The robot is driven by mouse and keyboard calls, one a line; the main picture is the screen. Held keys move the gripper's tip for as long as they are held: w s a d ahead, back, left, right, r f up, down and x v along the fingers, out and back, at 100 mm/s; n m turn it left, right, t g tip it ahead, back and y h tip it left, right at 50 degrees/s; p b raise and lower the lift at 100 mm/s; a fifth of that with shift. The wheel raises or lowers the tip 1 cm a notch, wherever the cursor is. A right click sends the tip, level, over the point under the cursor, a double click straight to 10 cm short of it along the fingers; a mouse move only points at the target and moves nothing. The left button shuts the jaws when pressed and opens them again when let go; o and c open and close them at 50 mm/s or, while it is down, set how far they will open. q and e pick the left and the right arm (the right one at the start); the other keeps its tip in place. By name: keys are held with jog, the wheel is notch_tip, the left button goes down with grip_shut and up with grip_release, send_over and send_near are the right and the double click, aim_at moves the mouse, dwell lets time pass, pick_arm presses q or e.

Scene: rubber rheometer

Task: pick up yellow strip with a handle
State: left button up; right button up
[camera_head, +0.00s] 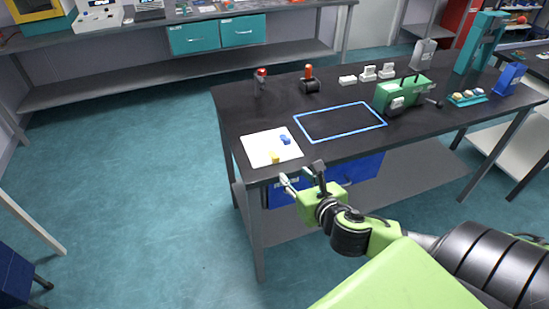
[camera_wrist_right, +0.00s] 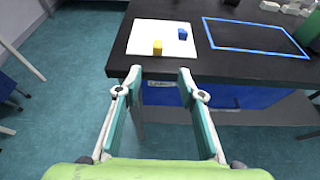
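A small yellow piece (camera_head: 275,159), which looks like the yellow strip, is on a white sheet near the front left corner of the dark table. It is too small to make out a handle. It also shows in the right wrist view (camera_wrist_right: 158,47), ahead of the fingers. A blue piece (camera_head: 286,140) is on the same sheet, behind and to the right of it; it shows too in the right wrist view (camera_wrist_right: 182,34). My right gripper (camera_head: 302,174) is open and empty, in front of the table edge and apart from the yellow piece. My left gripper is out of view.
The white sheet (camera_head: 262,147) lies left of a blue rectangular outline (camera_head: 341,137) with bare table inside. A green device (camera_head: 400,94) stands behind the outline to the right. Red-topped (camera_head: 261,80) and orange-topped (camera_head: 309,78) items stand at the back. Blue drawers (camera_wrist_right: 230,97) hang below.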

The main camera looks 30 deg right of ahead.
jog(key=p, duration=0.1)
send_near(276, 158)
jog(key=x, duration=0.4)
jog(key=shift+p+x, duration=0.3)
jog(key=shift+x, duration=2)
jog(key=c, duration=0.8)
